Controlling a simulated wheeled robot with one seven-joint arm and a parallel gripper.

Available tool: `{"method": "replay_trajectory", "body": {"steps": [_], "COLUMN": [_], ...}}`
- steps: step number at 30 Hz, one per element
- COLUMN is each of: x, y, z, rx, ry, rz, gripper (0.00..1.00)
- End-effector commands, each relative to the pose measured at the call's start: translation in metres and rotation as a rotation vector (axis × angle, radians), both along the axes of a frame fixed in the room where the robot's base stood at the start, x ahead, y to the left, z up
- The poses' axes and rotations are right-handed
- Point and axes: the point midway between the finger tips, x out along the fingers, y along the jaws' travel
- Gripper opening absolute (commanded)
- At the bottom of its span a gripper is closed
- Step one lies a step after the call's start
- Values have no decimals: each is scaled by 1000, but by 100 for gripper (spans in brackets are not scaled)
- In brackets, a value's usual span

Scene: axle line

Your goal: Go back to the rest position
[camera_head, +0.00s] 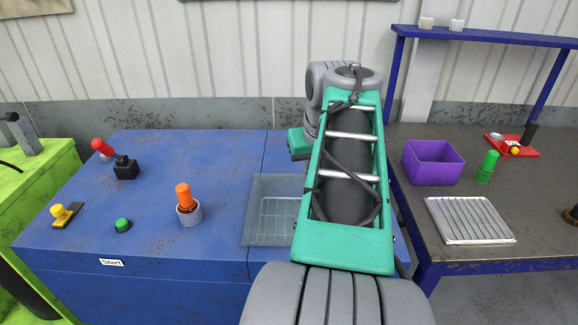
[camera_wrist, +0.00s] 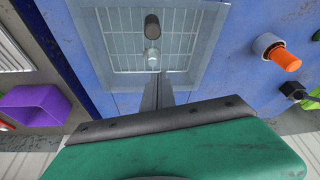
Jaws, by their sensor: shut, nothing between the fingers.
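My gripper (camera_wrist: 160,82) shows in the wrist view as two thin grey fingers pressed together with nothing between them. A dark cylinder and a lighter cylinder end (camera_wrist: 152,56) show at the bin. I cannot tell if they are one part. In the head view my green and grey arm reaches over the tables and covers the right part of the bin (camera_head: 254,205). The gripper is hidden there.
The blue table holds an orange peg in a grey ring (camera_head: 190,212), a green button (camera_head: 123,225), a yellow switch (camera_head: 62,214) and a red-knobbed lever (camera_head: 124,168). The right table has a purple box (camera_head: 432,162), a green part (camera_head: 487,167) and a ribbed metal tray (camera_head: 469,220). A blue shelf frame stands behind.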

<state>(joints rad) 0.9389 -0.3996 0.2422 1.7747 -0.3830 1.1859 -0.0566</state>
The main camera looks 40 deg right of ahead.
Motion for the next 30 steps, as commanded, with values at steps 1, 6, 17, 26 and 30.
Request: {"method": "replay_trajectory", "body": {"steps": [1, 6, 17, 26, 30], "x": [0, 22, 19, 4, 4], "y": [0, 46, 259, 282, 281], "z": [1, -11, -100, -120, -120], "rx": [0, 16, 30, 16, 16], "ry": [0, -1, 47, 58, 59], "rz": [0, 78, 455, 514, 514], "gripper": [0, 0, 0, 0, 0]}}
